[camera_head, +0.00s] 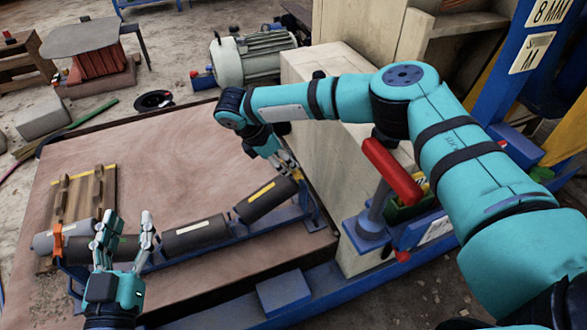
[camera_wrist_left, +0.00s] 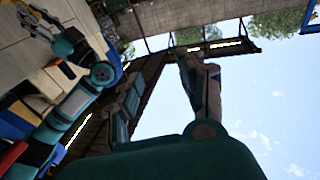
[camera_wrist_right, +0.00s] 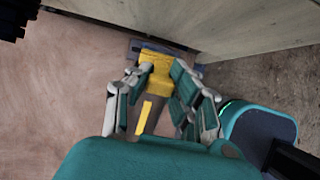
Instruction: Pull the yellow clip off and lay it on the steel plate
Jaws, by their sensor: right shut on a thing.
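The yellow clip (camera_wrist_right: 157,75) sits at the far end of a grey roller in the right wrist view. My right gripper (camera_wrist_right: 151,88) is shut on it, with one finger pair on each side. In the head view my right gripper (camera_head: 289,170) is at the upper right end of the roller row and largely hides the clip. A grey flat plate (camera_head: 80,36), perhaps the steel plate, lies on red springs at the back left. My left gripper (camera_head: 123,236) is open and empty, fingers up, in front of the left roller; its fingers show apart in the left wrist view (camera_wrist_left: 165,90).
Grey rollers (camera_head: 195,236) lie in a blue frame along the brown board (camera_head: 150,160). An orange clip (camera_head: 57,241) is at the left end. A wooden pallet (camera_head: 88,192) lies behind it. A pale box (camera_head: 312,110) stands close beside my right gripper. The board's middle is bare.

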